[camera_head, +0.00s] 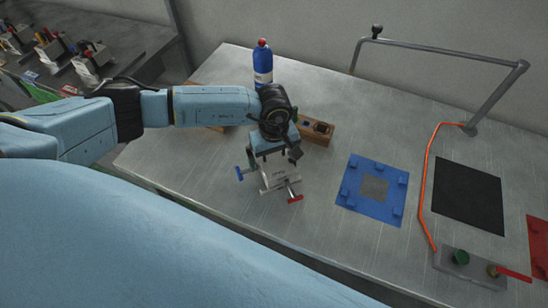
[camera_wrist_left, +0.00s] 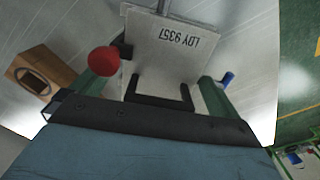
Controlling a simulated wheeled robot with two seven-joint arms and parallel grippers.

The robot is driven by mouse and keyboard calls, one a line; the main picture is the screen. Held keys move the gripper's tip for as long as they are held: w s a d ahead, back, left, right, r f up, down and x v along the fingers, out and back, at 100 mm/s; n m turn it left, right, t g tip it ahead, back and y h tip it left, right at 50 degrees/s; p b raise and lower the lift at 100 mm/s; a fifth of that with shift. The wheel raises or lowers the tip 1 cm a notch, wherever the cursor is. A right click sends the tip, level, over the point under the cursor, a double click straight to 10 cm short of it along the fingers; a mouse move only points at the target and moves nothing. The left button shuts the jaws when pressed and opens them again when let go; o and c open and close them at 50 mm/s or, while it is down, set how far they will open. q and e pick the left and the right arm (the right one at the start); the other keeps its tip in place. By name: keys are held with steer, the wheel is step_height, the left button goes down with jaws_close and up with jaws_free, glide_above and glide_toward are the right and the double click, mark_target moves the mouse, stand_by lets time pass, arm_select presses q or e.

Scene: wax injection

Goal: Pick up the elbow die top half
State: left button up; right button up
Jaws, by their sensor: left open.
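The elbow die (camera_head: 280,177) is a pale grey block on the metal table, with a red-ended clamp handle at the front right and a blue-ended one at the left. In the left wrist view its top half (camera_wrist_left: 172,45) shows the marking "LDY 9357" and a black handle bracket (camera_wrist_left: 160,103). My left gripper (camera_head: 270,159) is over the die from above, its green fingers (camera_wrist_left: 158,82) apart on either side of the bracket. Contact cannot be told. The red knob partly covers one finger in the wrist view. The die's lower half is mostly hidden. My right gripper is not in view.
A wooden block (camera_head: 318,131) with a dark recess stands just behind the die; a blue bottle (camera_head: 263,65) stands farther back. To the right are a blue fixture plate (camera_head: 354,205), an orange hose (camera_head: 426,185), a black mat (camera_head: 469,194) and a valve plate (camera_head: 446,264).

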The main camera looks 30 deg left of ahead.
arm_select(q)
steer(key=c, duration=1.6)
steer(key=shift+w+r, duration=0.15)
